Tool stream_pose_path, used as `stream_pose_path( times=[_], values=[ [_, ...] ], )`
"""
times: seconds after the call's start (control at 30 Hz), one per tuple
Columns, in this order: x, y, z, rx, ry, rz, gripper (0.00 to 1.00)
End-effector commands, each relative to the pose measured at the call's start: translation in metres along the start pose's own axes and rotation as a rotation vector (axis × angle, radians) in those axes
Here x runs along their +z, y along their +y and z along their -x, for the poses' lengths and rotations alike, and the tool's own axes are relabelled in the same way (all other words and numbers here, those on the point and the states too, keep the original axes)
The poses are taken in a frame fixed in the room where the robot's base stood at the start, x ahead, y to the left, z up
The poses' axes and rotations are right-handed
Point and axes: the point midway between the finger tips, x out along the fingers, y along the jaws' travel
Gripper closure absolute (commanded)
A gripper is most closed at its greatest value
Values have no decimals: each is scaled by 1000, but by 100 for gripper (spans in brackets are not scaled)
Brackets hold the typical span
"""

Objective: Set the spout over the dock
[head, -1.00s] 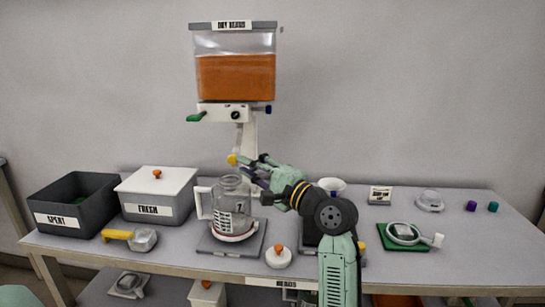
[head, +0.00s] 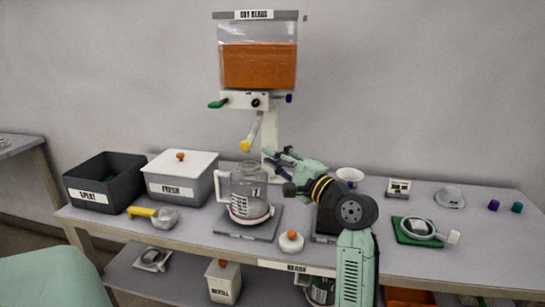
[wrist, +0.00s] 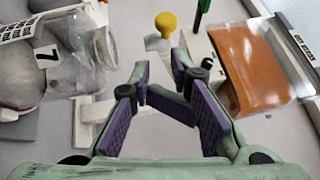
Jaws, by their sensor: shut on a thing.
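The spout (head: 256,128) is a white tube slanting down and left from the dispenser's valve block, with a yellow end (head: 245,146). The yellow end also shows in the wrist view (wrist: 166,22), just beyond my fingertips. My gripper (head: 270,157) is at the spout's lower right in the head view. Its purple-padded fingers (wrist: 162,72) are drawn in, shut on the spout, though the contact itself is hard to make out. I cannot tell which part is the dock.
The dispenser hopper (head: 259,66) holds orange contents, with a green lever (head: 217,104) at its valve. An open dark bin (head: 88,196), a lidded FRESH box (head: 180,162) and a scoop (head: 155,215) are at left. A white knobbed lid (head: 290,243) lies before my arm.

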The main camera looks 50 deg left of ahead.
Motion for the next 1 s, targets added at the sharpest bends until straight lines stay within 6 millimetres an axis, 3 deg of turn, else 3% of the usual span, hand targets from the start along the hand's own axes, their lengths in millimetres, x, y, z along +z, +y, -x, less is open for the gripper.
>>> stream_pose_path(
  times=[0.3,0.5,0.87,1.0],
  values=[
    [10,5,68,-2,2,2,100],
    [16,4,92,-1,0,1,100],
    [18,3,98,0,-1,0,100],
    [33,-13,80,-64,46,188,100]
  ],
)
